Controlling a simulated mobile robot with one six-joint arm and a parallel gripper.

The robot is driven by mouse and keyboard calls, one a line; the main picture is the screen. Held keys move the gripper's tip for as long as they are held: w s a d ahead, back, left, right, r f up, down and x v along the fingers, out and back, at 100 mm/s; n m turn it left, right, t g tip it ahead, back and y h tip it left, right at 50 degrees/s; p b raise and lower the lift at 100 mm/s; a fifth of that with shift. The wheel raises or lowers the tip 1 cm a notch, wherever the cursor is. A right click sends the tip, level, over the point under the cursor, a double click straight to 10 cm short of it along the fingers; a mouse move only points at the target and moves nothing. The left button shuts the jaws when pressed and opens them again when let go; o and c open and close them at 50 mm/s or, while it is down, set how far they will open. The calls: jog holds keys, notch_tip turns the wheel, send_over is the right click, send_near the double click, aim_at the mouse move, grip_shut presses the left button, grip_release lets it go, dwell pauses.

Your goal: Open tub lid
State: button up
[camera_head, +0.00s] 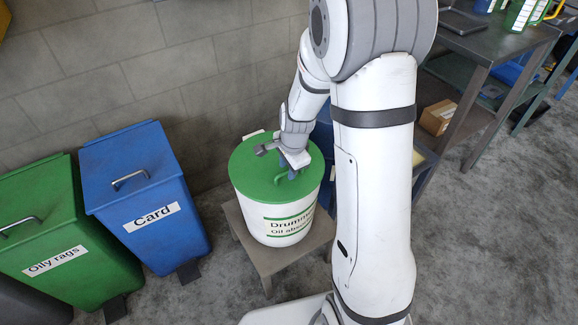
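The tub (262,215) is white with green bands and a label that reads in part "Drumm..." and "Oil abso...". Its round green lid (252,178) lies flat on top and covers the opening. My gripper (291,175) is over the right half of the lid, pointing down, with its fingertips at or just above the lid's surface. Whether the fingers touch the lid or hold a handle there is too small to tell. A small pale piece (254,133) shows at the lid's far edge.
The tub stands on a small grey-brown stool (262,262). A blue "Card" bin (150,185) and a green "Oily rags" bin (55,235) stand to the left. A wall is behind. A dark workbench (490,45) and cardboard box (437,117) are at right.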

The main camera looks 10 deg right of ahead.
grip_shut()
jog(key=shift+r, duration=0.1)
dwell(0.4)
